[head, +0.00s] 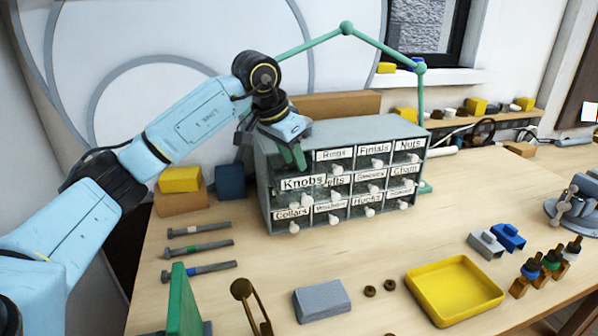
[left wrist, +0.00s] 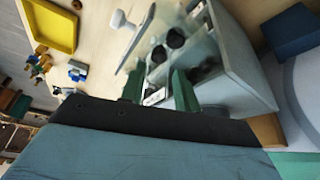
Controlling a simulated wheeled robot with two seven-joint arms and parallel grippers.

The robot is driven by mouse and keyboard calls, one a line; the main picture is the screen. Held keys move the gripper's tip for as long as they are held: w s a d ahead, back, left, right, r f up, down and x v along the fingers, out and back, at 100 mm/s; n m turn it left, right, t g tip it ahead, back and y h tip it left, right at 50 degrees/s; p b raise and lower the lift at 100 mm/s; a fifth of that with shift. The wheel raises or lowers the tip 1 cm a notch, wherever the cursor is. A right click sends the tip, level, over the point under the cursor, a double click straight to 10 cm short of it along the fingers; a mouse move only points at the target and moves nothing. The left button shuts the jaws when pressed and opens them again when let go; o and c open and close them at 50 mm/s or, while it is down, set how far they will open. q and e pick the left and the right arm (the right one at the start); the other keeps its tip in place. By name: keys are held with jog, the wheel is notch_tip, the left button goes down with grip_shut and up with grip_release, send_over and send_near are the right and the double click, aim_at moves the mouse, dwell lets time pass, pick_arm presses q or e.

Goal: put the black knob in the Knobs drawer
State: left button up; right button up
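The grey drawer cabinet (head: 262,180) stands on the bench. Its Knobs drawer (head: 303,183), at the upper left, is pulled out. My left gripper (head: 293,156) points down above this drawer, its green fingers apart. In the left wrist view, the fingers (left wrist: 158,92) are spread, with no knob visible between them. Two round black knobs, one black knob (left wrist: 175,38) and another (left wrist: 158,54), lie inside the open drawer beyond the fingertips. More dark shapes lie nearer the fingers, partly hidden. I cannot tell which black knob the task means. My right gripper is not in view.
A yellow tray (head: 455,290), a grey block (head: 322,300) and two small brown rings lie in front of the cabinet. Several bolts (head: 200,248) lie at left. A green lamp arm (head: 421,95) rises behind the cabinet. A brass part (head: 241,289) stands at the front.

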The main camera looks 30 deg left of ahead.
pick_arm(q)
jog(key=shift+v, duration=2.8)
